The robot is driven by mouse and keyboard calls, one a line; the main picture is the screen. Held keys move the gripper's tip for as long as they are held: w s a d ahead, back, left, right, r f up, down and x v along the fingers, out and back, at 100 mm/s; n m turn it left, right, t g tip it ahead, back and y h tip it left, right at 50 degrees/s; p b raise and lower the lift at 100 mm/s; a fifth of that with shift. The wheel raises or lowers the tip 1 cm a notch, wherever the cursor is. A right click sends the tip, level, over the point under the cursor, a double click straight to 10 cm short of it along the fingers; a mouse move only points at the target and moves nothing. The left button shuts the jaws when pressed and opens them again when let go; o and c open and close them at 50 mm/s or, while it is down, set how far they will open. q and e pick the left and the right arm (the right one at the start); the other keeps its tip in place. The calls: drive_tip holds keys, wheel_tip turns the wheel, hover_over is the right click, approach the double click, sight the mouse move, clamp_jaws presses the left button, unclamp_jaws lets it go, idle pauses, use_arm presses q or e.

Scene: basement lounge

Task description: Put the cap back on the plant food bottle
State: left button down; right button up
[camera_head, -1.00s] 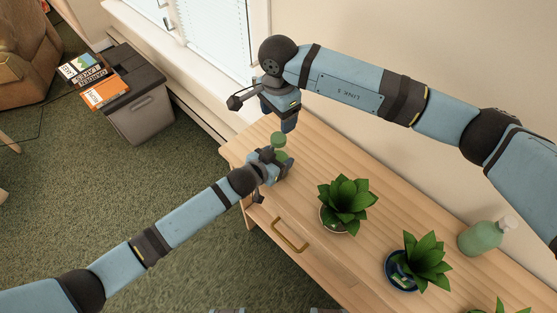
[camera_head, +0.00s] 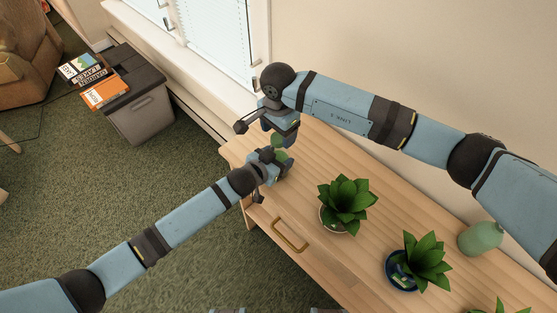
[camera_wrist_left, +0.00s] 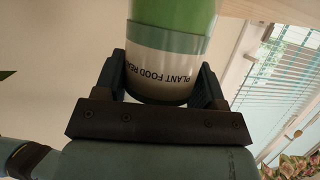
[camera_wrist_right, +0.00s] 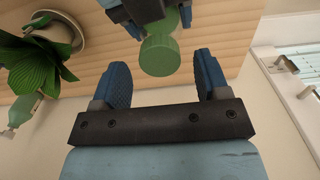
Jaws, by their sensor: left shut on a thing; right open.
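The plant food bottle (camera_wrist_left: 172,55), green with a white label band, is held between my left gripper's fingers (camera_wrist_left: 162,82). In the head view, my left gripper (camera_head: 277,164) is over the cabinet's far left end, with part of the green bottle (camera_head: 282,155) showing. The green cap (camera_wrist_right: 160,54) is at the bottle's mouth end in the right wrist view. Whether it is fully seated, I cannot tell. My right gripper (camera_wrist_right: 157,76) is open and empty, its fingertips to either side just short of the cap. In the head view, the right gripper (camera_head: 284,134) is just above the left one.
Two potted plants (camera_head: 345,203) (camera_head: 425,260) and a pale green bottle (camera_head: 480,238) stand on the wooden cabinet (camera_head: 320,260). A wall and window (camera_head: 205,35) are behind. A grey bin (camera_head: 140,110) with books (camera_head: 100,90) stands on the carpet at left.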

drive_tip(key=shift+f, duration=0.95)
